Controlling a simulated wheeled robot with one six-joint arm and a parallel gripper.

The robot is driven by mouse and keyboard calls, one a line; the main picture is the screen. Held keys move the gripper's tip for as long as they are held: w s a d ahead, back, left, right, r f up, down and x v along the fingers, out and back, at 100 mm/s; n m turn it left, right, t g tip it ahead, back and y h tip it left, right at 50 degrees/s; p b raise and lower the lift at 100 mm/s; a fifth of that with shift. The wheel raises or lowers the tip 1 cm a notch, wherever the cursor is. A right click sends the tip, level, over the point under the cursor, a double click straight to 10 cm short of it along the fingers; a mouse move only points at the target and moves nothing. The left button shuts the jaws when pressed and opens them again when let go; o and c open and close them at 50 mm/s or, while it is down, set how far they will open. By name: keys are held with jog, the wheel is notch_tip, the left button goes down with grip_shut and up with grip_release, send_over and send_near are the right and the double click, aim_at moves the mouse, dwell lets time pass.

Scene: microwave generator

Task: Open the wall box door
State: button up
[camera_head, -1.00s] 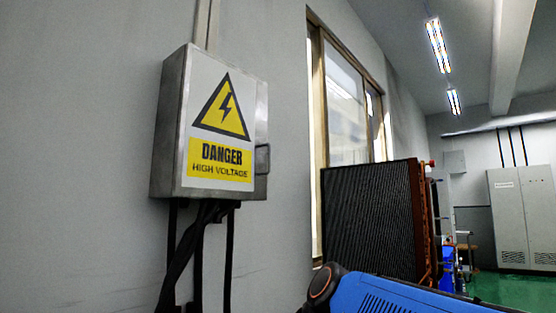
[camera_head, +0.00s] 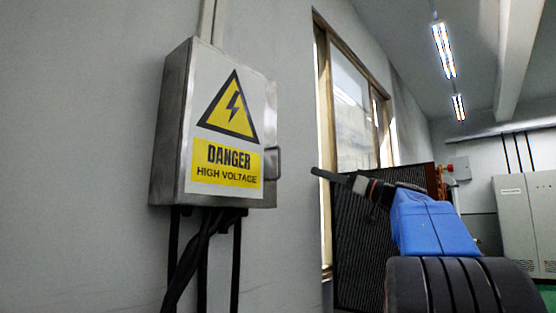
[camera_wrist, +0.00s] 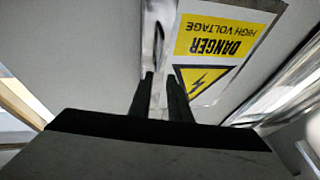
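The grey metal wall box (camera_head: 172,130) hangs on the wall at left in the head view. Its front door (camera_head: 252,95) looks shut and bears a yellow danger sign. A small bar handle (camera_head: 277,163) stands out at the door's right edge. My gripper (camera_head: 315,172) is to the right of the handle, apart from it in the picture, and points left at it. In the wrist view the box front appears upside down, and my gripper's two dark fingers (camera_wrist: 160,76) are apart, with the handle side of the box (camera_wrist: 158,35) beyond them. Nothing is between the fingertips.
Black cables (camera_head: 203,250) run down from under the box. A window (camera_head: 350,110) and a dark radiator-like panel (camera_head: 355,240) are behind my arm on the right. Pale cabinets (camera_head: 525,215) stand at the far right. The wall around the box is clear.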

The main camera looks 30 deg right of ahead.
notch_tip(320, 180, up, 7)
send_over(279, 176)
jog(key=shift+w+d, duration=0.2)
jog(key=shift+w, duration=0.05)
dwell(0.4)
grip_shut()
